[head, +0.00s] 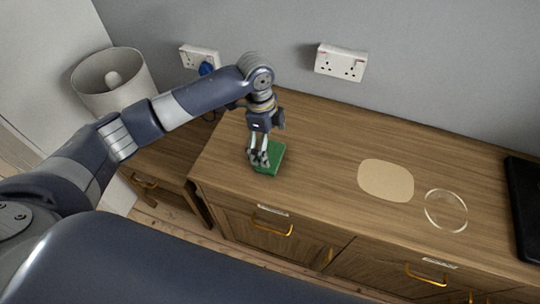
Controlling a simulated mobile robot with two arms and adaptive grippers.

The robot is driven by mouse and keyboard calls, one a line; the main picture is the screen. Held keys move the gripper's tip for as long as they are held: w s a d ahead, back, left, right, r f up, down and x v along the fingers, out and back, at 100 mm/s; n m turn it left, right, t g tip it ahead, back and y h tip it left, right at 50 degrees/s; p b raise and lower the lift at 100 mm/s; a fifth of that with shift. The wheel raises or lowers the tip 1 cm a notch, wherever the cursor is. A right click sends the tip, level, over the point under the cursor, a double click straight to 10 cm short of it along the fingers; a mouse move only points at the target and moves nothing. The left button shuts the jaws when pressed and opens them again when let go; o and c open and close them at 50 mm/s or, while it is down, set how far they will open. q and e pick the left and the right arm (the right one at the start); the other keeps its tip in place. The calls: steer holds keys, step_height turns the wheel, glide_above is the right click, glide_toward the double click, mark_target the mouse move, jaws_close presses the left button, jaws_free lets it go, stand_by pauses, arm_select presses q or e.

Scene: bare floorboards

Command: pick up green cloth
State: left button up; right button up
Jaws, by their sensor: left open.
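The green cloth (271,165) is a small folded dark-green piece lying on the wooden cabinet top, near its left end. My left gripper (259,162) points down right over the cloth's left part, with its fingers hiding some of it. The fingers are open; I cannot tell whether they touch the cloth. My right gripper is not in view.
A beige oval mat (386,180) and a clear round glass dish (445,210) lie on the wooden cabinet (320,150) to the right. A black object (525,205) is at the right edge. A lamp (112,82) stands at left. Wall sockets (341,62) are behind.

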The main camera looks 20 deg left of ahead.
mark_target(269, 154)
arm_select(q)
steer(key=shift+w+f+p, duration=0.1)
steer(key=shift+f+p, duration=0.55)
steer(key=shift+f, duration=2.05)
steer(key=c, duration=0.8)
